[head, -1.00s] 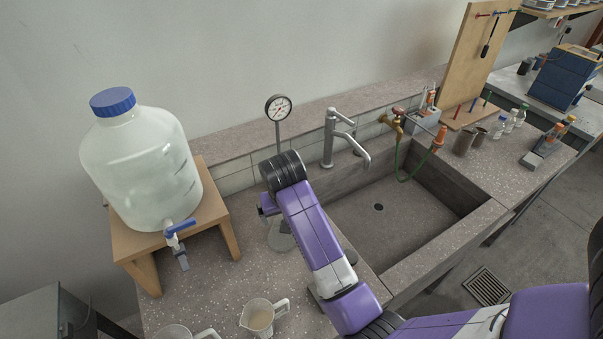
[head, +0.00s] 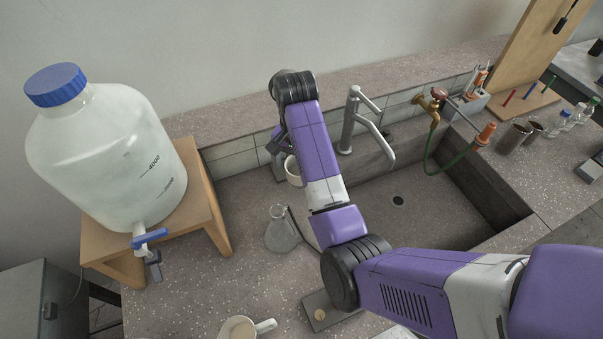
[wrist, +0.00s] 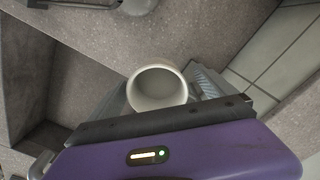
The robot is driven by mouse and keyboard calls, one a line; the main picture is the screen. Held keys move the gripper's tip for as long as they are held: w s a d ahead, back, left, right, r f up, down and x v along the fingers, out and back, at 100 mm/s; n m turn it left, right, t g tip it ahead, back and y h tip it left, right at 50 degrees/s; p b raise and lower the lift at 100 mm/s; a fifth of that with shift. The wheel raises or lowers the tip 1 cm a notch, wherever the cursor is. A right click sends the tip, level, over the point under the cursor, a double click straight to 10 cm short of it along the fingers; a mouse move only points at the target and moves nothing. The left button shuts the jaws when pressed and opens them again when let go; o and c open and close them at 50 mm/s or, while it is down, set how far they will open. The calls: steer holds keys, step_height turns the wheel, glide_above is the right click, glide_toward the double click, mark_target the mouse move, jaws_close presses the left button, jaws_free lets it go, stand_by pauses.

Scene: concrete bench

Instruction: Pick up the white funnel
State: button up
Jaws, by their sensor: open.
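A glass flask (head: 283,232) stands on the bench in front of the funnel. A large carboy (head: 110,160) sits on a wooden stand (head: 215,215) at left. The sink (head: 440,210) and tap (head: 350,120) lie to the right.

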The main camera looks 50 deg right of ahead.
steer(key=shift+d+f+b, duration=0.15)
steer(key=shift+f+b, duration=0.65)
steer(key=shift+f, duration=0.4)
steer(key=shift+s+d+f, duration=0.1)
steer(key=shift+d+f, duration=0.1)
steer(key=shift+f, duration=1.75)
steer(key=c, duration=1.5)
steer(key=shift+r, duration=0.2)
